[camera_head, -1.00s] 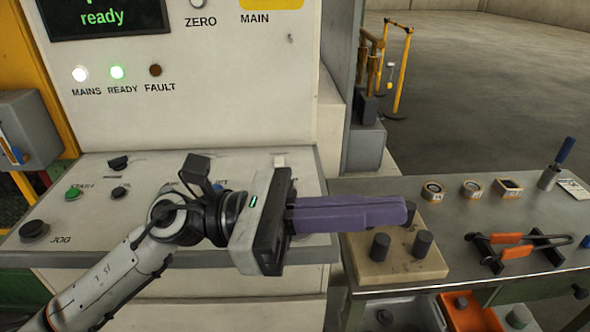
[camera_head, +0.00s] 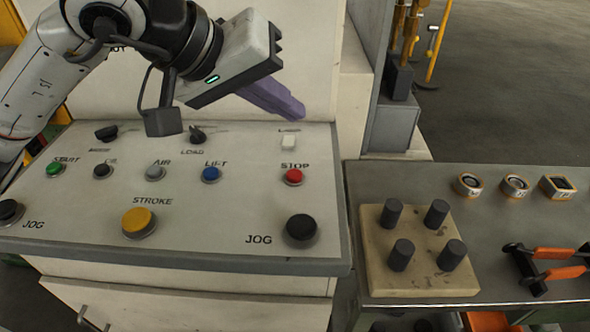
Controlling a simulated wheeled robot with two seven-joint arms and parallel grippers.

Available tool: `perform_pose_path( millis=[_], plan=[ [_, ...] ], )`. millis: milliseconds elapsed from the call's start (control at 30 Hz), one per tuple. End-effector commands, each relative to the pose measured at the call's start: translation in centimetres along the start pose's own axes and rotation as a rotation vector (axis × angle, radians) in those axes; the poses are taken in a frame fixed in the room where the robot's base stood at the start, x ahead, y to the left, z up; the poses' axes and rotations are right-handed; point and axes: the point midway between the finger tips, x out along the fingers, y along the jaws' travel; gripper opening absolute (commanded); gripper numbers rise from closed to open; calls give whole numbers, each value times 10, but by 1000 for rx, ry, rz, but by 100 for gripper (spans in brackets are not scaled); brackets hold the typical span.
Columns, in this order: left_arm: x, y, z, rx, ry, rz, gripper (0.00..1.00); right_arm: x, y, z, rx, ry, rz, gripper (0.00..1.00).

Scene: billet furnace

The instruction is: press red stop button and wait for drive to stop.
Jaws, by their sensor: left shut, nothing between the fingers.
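The red STOP button (camera_head: 293,176) sits at the right of the sloped control panel (camera_head: 215,222), under its printed label. My left gripper (camera_head: 297,112) comes in from the upper left, its purple fingers shut and empty. The fingertips hang above and behind the red button, apart from it in the picture, near the white switch (camera_head: 288,142). The drive itself is not in view, and the upright panel's lamps are out of the picture or hidden by my arm. My right gripper is not in view.
A blue LIFT button (camera_head: 210,174), a yellow STROKE button (camera_head: 139,222) and a black JOG button (camera_head: 301,229) share the panel. A bench on the right holds a block with dark pegs (camera_head: 420,262) and orange-handled clamps (camera_head: 553,262).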

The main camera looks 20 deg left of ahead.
Motion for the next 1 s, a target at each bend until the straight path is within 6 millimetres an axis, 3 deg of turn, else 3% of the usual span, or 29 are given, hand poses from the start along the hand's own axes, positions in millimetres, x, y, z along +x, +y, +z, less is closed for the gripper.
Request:
perform_pose_path(
  millis=[267, 800, 1000],
  plan=[
    [8, -5, 6, -2, -3, 1, 0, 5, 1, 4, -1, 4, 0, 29],
    [58, -41, 43, -2, -2, 3, 0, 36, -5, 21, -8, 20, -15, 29],
    [63, -45, 46, -2, -2, 3, 0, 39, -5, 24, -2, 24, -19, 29]
  ],
)
